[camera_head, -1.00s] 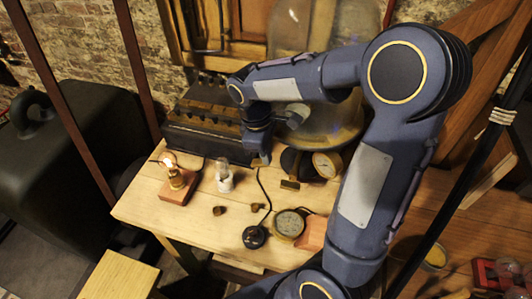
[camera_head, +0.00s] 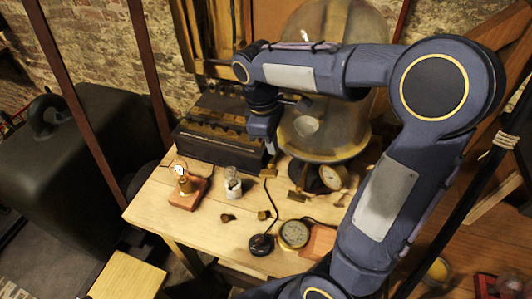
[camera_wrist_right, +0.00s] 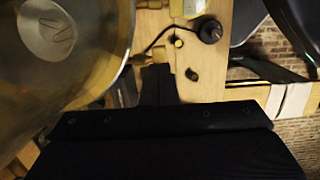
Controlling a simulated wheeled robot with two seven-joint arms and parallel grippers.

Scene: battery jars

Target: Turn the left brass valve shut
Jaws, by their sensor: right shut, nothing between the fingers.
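A large glass bell jar (camera_head: 330,115) stands on a dark base at the back right of the wooden table. Two brass valves stick out at its foot. The left brass valve (camera_head: 269,172) shows just below my right gripper (camera_head: 269,150), partly covered by it; the right brass valve (camera_head: 298,196) is nearer the front. In the right wrist view, the left valve (camera_wrist_right: 150,57) lies just beyond the dark fingertips (camera_wrist_right: 158,74), which are together and empty. I cannot tell whether they touch it. My left gripper is not in view.
A dark ridged box (camera_head: 222,130) stands behind the jar's left.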

